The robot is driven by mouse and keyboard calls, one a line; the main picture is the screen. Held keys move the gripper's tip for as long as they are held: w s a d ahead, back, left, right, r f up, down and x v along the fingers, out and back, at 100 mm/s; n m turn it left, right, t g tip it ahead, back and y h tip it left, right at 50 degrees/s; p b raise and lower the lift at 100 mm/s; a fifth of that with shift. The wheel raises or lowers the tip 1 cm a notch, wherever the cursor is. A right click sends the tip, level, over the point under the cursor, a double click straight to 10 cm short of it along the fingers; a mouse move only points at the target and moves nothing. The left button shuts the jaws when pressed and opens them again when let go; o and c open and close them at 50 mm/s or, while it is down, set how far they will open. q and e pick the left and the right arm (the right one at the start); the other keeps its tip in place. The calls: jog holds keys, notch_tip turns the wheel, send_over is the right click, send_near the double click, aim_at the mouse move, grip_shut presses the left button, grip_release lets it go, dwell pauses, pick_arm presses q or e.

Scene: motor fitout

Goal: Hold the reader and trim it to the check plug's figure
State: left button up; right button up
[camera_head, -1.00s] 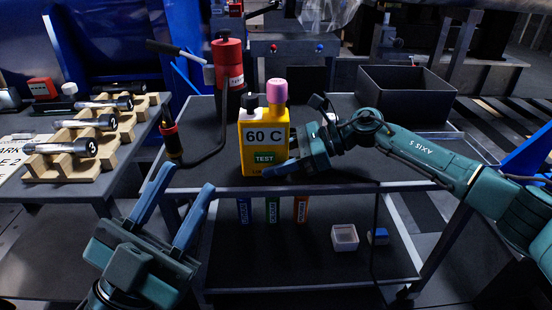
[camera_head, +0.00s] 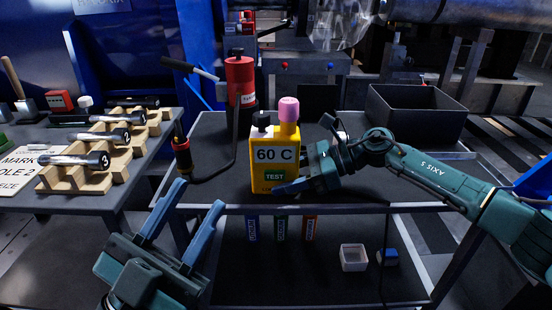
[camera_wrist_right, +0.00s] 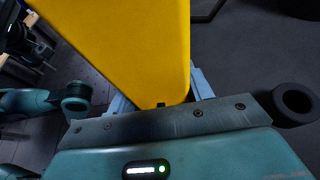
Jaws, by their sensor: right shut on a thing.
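In the right wrist view the reader's yellow face (camera_wrist_right: 130,45) fills the upper middle, between the jaws. I cannot tell whether it touches the shelf. My left gripper (camera_head: 198,208) is open and empty in front of the cart, its two blue fingers apart and pointing up. I cannot make out a check plug for certain.
A red cylinder (camera_head: 240,80) with a hose and a black-handled tool (camera_head: 182,155) stand on the cart's left. A black bin (camera_head: 415,112) is at the back right. Wooden racks with metal plugs (camera_head: 75,160) stand on the left table. A white box (camera_head: 353,258) is on the lower shelf.

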dwell(0.4)
pick_arm(q)
jog(key=shift+o, duration=1.4)
jog(key=shift+d+r+m+g+h, duration=0.1)
jog(key=shift+d+m+g+h, duration=0.2)
jog(key=shift+m+g+h, duration=0.15)
jog(key=d+m+g+h, duration=0.2)
jog(key=m+g, duration=0.1)
jog(key=m, duration=0.1)
jog(key=s+d+r+m+g+h, duration=0.1)
jog(key=d+m+g, duration=0.2)
jog(key=m, duration=0.2)
jog(key=d+m+g+h, duration=0.2)
jog(key=m+g, duration=0.1)
jog(key=m, duration=0.2)
jog(key=shift+s+d+r+h, duration=0.2)
jog(key=shift+s+d+h, duration=0.05)
jog(key=shift+d+h, duration=0.15)
jog(key=m+t+y, duration=0.2)
jog(key=m+y, duration=0.7)
jog(key=m, duration=0.9)
send_near(255, 121)
jog(key=x, duration=0.9)
